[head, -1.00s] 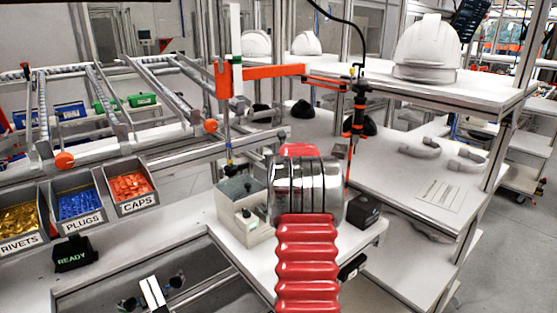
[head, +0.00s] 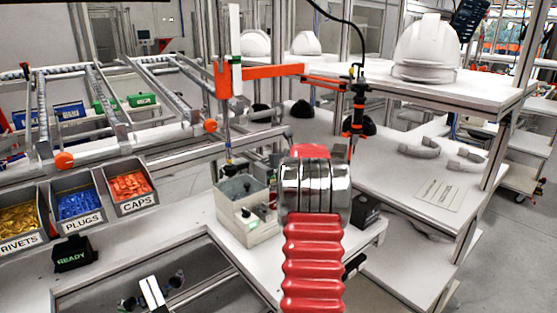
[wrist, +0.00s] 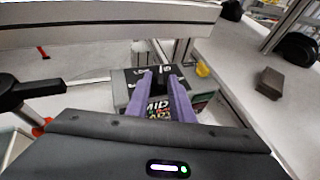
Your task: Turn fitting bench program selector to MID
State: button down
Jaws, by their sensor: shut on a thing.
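The program selector (wrist: 120,92) shows in the wrist view as a grey box with a dark lettered panel. The word MID is readable between my fingers, and partly covered lettering sits at the panel's far edge. My gripper (wrist: 163,76), with two purple fingers, reaches over the panel and is shut on the dark selector knob, mostly hidden between the fingertips. I cannot tell which mark the knob points to. In the head view my own red and chrome arm hides the gripper and the knob.
A grey open-topped box (head: 232,226) stands left of my arm, and a black box (head: 366,211) is partly hidden at its right. An orange jointed arm (head: 262,72) hangs above the bench. A dark block (wrist: 270,82) lies on the white surface at right.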

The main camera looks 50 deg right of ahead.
jog(key=shift+d+r, duration=0.1)
jog(key=c, duration=1.9)
grip_release()
jog(key=shift+o, duration=0.2)
jog(key=v, duration=1.3)
jog(key=shift+s, duration=0.35)
jog(key=shift+r, duration=0.1)
